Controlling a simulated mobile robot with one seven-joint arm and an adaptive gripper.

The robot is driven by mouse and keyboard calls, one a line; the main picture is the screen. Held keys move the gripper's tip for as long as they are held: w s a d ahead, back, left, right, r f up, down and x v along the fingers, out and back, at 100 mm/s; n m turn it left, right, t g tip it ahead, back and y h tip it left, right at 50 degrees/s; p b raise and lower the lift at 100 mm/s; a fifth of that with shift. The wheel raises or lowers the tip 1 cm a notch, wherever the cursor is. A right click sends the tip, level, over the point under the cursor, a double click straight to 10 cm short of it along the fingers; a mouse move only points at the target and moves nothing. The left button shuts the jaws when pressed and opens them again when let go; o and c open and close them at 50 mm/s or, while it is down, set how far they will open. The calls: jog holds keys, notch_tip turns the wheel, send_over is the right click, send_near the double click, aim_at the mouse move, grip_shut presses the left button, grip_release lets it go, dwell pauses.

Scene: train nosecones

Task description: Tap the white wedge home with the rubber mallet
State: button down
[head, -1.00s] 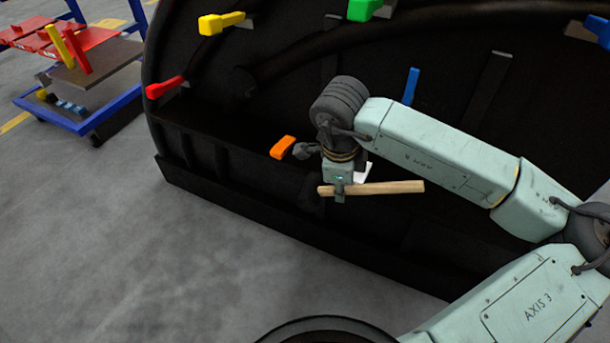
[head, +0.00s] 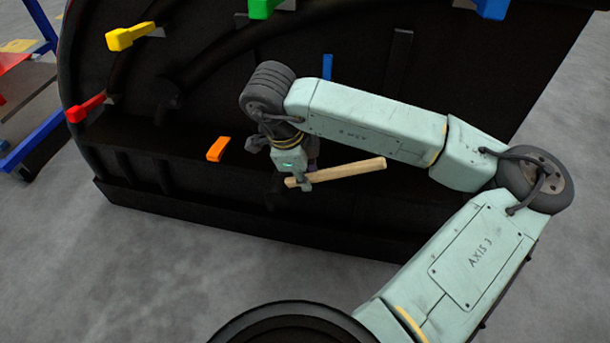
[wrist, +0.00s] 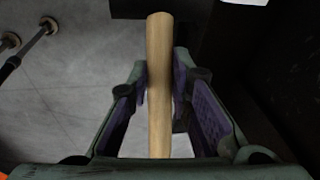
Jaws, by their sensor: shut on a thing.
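My gripper (head: 304,183) is shut on the pale wooden handle (head: 345,173) of the mallet, in front of the dark nosecone panel. The handle points right and slightly up in the head view. In the wrist view the handle (wrist: 159,70) runs between the purple-padded fingers (wrist: 160,95). The white wedge is not clearly seen in the head view. A small white patch (wrist: 182,146) beside the handle in the wrist view may be it.
An orange wedge (head: 218,149) sits just left of my gripper. Red (head: 85,107), yellow (head: 131,37), green (head: 263,8) and blue (head: 327,66) wedges stand along the dark nosecone (head: 220,100). A blue-framed cart (head: 28,150) is at the far left. Grey floor is open in front.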

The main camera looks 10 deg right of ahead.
jog(key=w+d+f+b, duration=0.1)
jog(key=w+f+b, duration=0.2)
jog(key=f+b, duration=0.4)
jog(key=shift+w+b, duration=0.2)
jog(key=shift+b, duration=0.95)
jog(key=shift+d+f+b, duration=0.1)
jog(key=shift+b, duration=0.2)
jog(key=shift+w+d+b, duration=0.25)
jog(key=shift+w+b, duration=0.15)
jog(key=shift+w, duration=0.3)
jog(key=shift+w+d+b, duration=0.2)
jog(key=shift+w+b, duration=0.15)
jog(key=shift+w, duration=0.35)
